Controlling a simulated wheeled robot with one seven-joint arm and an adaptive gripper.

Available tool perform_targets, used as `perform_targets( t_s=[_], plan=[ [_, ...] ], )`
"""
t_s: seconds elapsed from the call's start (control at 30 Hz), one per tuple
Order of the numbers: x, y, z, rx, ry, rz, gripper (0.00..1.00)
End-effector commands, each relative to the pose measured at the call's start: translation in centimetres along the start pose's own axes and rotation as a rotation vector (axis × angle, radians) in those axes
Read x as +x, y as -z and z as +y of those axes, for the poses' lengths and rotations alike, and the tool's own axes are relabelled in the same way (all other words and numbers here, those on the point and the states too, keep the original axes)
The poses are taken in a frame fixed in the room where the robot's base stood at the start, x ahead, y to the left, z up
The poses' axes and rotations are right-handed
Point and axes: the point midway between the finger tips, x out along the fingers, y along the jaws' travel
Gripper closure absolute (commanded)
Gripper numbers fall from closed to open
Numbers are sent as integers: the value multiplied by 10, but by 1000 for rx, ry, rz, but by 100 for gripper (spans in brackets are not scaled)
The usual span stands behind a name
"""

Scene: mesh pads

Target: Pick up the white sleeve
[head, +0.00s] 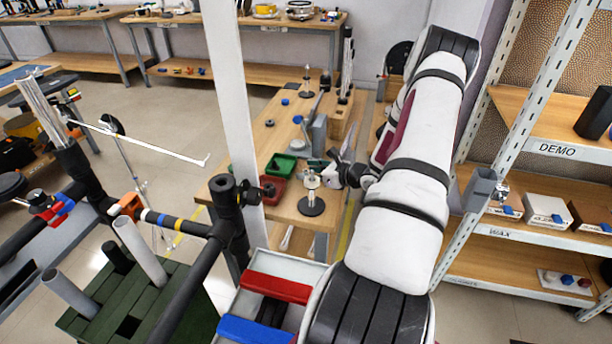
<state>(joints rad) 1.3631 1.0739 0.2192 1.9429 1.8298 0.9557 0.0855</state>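I cannot tell for certain which thing is the white sleeve. Two pale, open-ended tubes stand up from a dark green slotted block (120,310) at lower left: one tube (140,250) leans at the back, the other tube (70,294) is nearer. A small whitish piece (287,237) also shows low under the wooden table. My white arm rises on the right and bends at the top. My gripper (335,170) seems to be the dark and silver part over the table, left of the arm. It is small and partly hidden, so its fingers are unclear.
The wooden table (262,150) carries a green bin (280,165), a red bin (272,190) and a metal stand (311,203). A white post and black clamped rods stand at left. Shelves (560,205) with boxes stand at right. Open floor lies left of the table.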

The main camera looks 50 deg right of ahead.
Motion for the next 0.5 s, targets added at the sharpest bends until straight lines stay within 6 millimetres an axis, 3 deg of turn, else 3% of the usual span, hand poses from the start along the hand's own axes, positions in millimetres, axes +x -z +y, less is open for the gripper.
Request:
perform_targets(
  t_s=[0.03, 0.17, 0.5],
  plan=[
    [0, 0, 0, 0, 0, 0, 69],
    [0, 0, 0, 0, 0, 0, 88],
    [0, 0, 0, 0, 0, 1, 89]
  ],
)
